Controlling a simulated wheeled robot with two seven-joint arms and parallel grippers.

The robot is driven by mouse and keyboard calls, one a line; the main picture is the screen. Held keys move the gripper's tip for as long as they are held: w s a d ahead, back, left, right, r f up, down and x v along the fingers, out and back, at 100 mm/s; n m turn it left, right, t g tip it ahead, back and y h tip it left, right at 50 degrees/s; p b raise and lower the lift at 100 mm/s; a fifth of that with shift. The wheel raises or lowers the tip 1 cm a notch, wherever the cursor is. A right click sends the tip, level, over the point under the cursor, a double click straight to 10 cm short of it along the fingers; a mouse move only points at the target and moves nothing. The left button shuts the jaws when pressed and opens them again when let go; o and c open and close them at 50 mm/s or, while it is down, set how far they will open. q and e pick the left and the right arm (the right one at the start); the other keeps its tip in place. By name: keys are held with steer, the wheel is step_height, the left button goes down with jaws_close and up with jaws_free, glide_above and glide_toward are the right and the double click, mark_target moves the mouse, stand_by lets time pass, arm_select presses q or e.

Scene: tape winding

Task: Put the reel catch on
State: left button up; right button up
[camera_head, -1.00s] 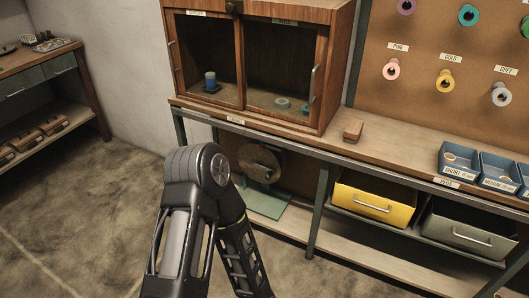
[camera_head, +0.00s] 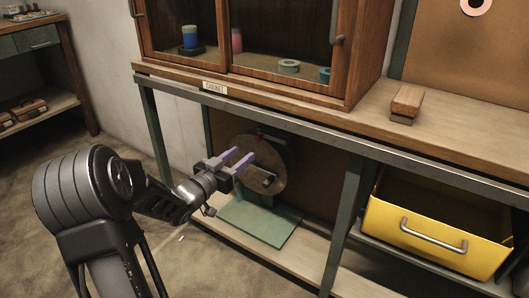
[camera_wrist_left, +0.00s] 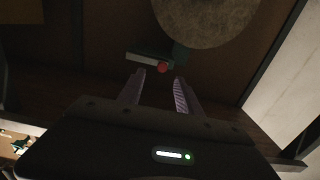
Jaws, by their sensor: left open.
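The reel (camera_head: 262,165), a round brown disc on a green stand with a flat green base (camera_head: 258,222), stands on the low shelf under the bench. A small red spot (camera_head: 259,137) shows near its top edge. In the left wrist view the red tip shows just beyond the gap between the fingers (camera_wrist_left: 160,80).
The bench front rail (camera_head: 290,128) runs above the reel, and a green leg (camera_head: 342,222) stands to its right. A yellow drawer bin (camera_head: 430,232) is further right. The wooden cabinet (camera_head: 240,77) and a small wooden block (camera_head: 405,103) are on the bench.

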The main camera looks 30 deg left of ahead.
mark_target(257, 139)
arm_select(q)
steer(key=shift+a+r, duration=0.3)
steer(key=shift+a, duration=0.05)
arm_select(e)
steer(key=shift+w+f, duration=0.3)
steer(key=shift+w, duration=0.05)
arm_select(q)
steer(key=shift+w, duration=0.1)
steer(key=w+b, duration=0.2)
steer(key=w, duration=0.4)
steer(key=shift+w+f, duration=0.15)
steer(key=shift+w, duration=0.2)
steer(key=shift+w+a+b, duration=0.1)
steer(key=shift+w+b, duration=0.2)
steer(key=shift+w, duration=0.25)
arm_select(e)
steer(key=shift+w+f, duration=0.2)
steer(key=shift+f, duration=0.95)
